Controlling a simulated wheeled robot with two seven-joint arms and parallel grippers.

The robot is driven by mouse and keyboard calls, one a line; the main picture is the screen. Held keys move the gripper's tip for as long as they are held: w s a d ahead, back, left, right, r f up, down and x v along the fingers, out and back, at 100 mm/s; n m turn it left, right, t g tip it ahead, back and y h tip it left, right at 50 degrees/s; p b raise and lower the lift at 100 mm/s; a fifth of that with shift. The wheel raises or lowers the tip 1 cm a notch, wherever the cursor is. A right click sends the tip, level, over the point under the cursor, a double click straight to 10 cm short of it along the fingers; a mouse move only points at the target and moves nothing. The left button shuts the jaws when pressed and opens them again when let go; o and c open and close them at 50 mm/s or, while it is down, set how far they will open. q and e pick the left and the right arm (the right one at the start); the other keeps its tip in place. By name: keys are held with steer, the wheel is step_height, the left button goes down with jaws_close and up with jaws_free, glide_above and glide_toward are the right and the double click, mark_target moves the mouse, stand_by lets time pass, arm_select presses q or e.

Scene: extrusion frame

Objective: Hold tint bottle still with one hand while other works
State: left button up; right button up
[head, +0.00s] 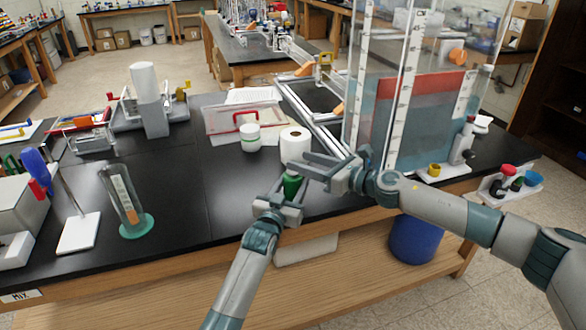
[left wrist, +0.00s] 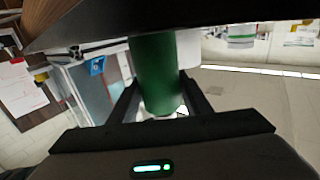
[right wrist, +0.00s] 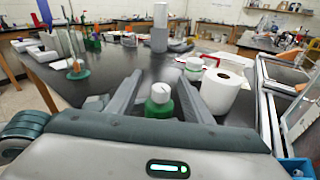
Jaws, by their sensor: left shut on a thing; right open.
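The tint bottle, green with a white cap, stands near the front edge of the black bench; its green body (head: 292,184) is partly hidden by the grippers in the head view. My left gripper (head: 282,194) is shut on its body from the front. The left wrist view shows the green body (left wrist: 155,75) between the two fingers. My right gripper (head: 308,165) is open at the bottle's upper part. In the right wrist view the white cap (right wrist: 161,87) and green shoulder lie between the spread fingers, with gaps at both sides.
A white paper roll (head: 295,145) stands just behind the bottle, with a white jar (head: 250,138) beside it. A tall clear tank (head: 415,110) and metal rails (head: 312,118) are to the right. A graduated cylinder (head: 126,200) stands left. Bench between is clear.

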steer(key=s+d+f+m+t+h, duration=0.3)
steer(key=s+f+t, duration=0.1)
steer(key=s, duration=0.3)
steer(key=shift+t+h, duration=0.3)
steer(key=shift+t, duration=0.1)
steer(key=shift+d, duration=0.1)
steer(key=shift+x, duration=6)
steer(key=shift+c, duration=0.7)
steer(key=c, duration=0.9)
